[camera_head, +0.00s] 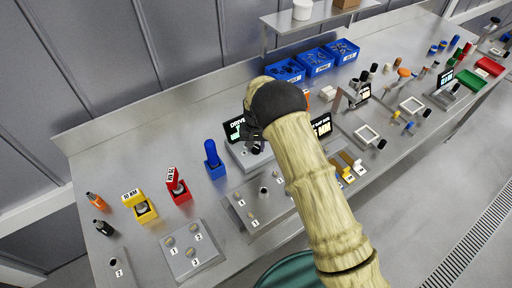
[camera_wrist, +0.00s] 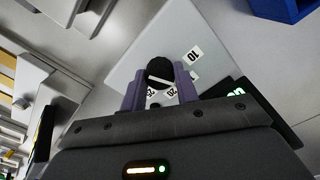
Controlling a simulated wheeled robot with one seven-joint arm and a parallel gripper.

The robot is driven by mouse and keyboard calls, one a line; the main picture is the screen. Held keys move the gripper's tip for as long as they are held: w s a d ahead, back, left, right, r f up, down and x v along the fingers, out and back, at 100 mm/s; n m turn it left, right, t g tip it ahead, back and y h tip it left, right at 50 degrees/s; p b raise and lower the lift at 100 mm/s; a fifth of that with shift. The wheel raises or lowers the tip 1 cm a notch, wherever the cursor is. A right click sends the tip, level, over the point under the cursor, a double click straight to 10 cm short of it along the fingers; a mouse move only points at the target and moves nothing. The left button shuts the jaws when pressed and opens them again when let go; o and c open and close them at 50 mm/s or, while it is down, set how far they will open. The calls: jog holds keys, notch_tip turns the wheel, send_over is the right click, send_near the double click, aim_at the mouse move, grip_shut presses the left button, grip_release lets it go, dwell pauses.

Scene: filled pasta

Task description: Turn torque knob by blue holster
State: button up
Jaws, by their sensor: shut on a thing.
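The blue holster (camera_head: 213,162) stands upright on the steel bench, left of a grey unit with a dark display (camera_head: 236,130). A corner of blue at the top right of the wrist view (camera_wrist: 282,8) looks like the holster. The black torque knob (camera_wrist: 160,68) sits on a light grey plate (camera_wrist: 150,35) with number labels such as 10 and 20. My gripper (camera_wrist: 160,88) has its purple fingers shut on the knob, one on each side. In the head view my gripper (camera_head: 256,147) is at the unit, and my forearm and wrist hide much of it and the knob.
Yellow (camera_head: 140,206) and red (camera_head: 177,186) holders stand to the left. Numbered plates (camera_head: 190,250) lie in front. Blue bins (camera_head: 317,62) stand behind. More stations fill the bench to the right, so free room around my gripper is small.

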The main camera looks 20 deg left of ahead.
aim_at(256, 147)
dwell(0.3)
jog(key=o, duration=1)
jog(key=shift+c, duration=0.2)
jog(key=shift+r, duration=0.1)
notch_tip(256, 147, up, 17)
jog(key=b, duration=0.4)
jog(key=shift+r+b, duration=0.15)
jog(key=shift+b, duration=0.15)
